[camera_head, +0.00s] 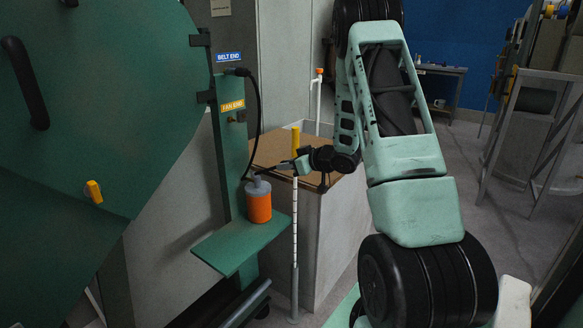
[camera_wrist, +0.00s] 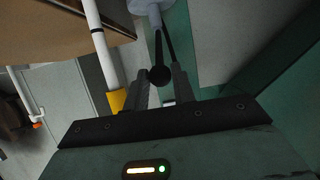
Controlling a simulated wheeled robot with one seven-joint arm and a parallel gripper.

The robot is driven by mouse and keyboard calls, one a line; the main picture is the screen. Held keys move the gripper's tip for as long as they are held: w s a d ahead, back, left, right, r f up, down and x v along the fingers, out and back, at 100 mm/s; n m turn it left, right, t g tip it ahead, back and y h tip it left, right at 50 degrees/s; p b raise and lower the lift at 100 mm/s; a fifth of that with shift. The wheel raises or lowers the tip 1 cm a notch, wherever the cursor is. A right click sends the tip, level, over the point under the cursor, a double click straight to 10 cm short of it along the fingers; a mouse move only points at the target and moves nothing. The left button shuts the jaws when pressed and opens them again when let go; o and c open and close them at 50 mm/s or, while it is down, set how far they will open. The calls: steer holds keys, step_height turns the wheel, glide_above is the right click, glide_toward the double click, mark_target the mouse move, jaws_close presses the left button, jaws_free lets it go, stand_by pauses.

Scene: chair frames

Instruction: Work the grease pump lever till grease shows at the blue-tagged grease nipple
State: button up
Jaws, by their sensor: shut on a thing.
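The grease pump (camera_head: 259,203), an orange cylinder with a grey top, stands upright on a green shelf. My gripper (camera_head: 284,165) is just above and right of it. In the wrist view the pump lever (camera_wrist: 160,75), a dark rod with a round black knob, lies between the fingers of my gripper (camera_wrist: 161,88), which are shut on it. A black hose (camera_head: 258,105) rises from the pump to the post, ending just below the blue "BELT END" tag (camera_head: 228,56). The nipple there is too small to make out, and no grease can be discerned. A yellow "FAN END" tag (camera_head: 232,105) sits lower.
A white pole (camera_head: 295,220) with a yellow top stands close to my gripper, right of the pump; it also shows in the wrist view (camera_wrist: 98,45). Behind it is a brown-topped box (camera_head: 330,225). A large green housing (camera_head: 110,120) fills the left.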

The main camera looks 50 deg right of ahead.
steer(key=shift+w+r, duration=0.1)
steer(key=shift+r, duration=0.25)
steer(key=shift+w+r+p, duration=0.5)
steer(key=shift+r+p, duration=0.2)
steer(key=shift+r, duration=0.05)
steer(key=shift+f, duration=0.15)
step_height(320, 180, down, 6)
steer(key=s+b, duration=0.3)
steer(key=shift+r+b, duration=0.25)
steer(key=shift+b, duration=0.05)
steer(key=shift+d, duration=0.1)
